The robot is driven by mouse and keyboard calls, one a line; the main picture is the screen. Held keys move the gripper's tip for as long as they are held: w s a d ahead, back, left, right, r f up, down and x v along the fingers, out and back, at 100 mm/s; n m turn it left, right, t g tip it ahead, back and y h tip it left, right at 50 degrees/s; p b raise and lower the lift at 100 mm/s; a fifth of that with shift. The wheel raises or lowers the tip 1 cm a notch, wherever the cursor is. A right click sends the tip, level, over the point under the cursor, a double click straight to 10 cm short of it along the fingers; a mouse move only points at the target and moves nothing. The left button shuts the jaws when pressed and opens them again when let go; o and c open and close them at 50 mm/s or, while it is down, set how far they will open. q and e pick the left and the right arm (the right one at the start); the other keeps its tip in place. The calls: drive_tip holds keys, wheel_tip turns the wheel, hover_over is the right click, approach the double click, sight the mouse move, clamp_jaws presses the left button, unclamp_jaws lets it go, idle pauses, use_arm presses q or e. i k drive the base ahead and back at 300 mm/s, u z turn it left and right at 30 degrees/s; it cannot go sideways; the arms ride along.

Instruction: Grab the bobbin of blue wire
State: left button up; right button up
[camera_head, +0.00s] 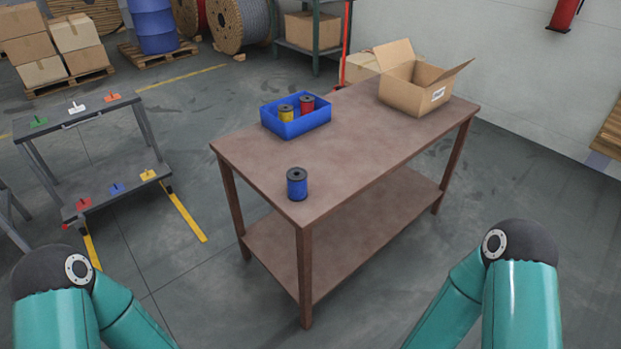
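A bobbin of blue wire (297,185) with dark end flanges stands upright on the brown table (345,150), near its front left corner. A blue bin (301,127) farther back on the table holds a yellow bobbin (286,113) and a red bobbin (307,104). My two teal arms show at the lower left and lower right, apart from the table. Neither of my grippers is in view.
An open cardboard box (413,94) stands at the table's far right end. A grey rack (82,117) with coloured holders stands at the left. Pallets, cable drums and a blue barrel (153,27) are at the back. The floor around the table's front is clear.

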sight(296, 177)
drive_tip(key=z, duration=0.05)
drive_tip(key=i, duration=0.95)
drive_tip(key=u, duration=0.65)
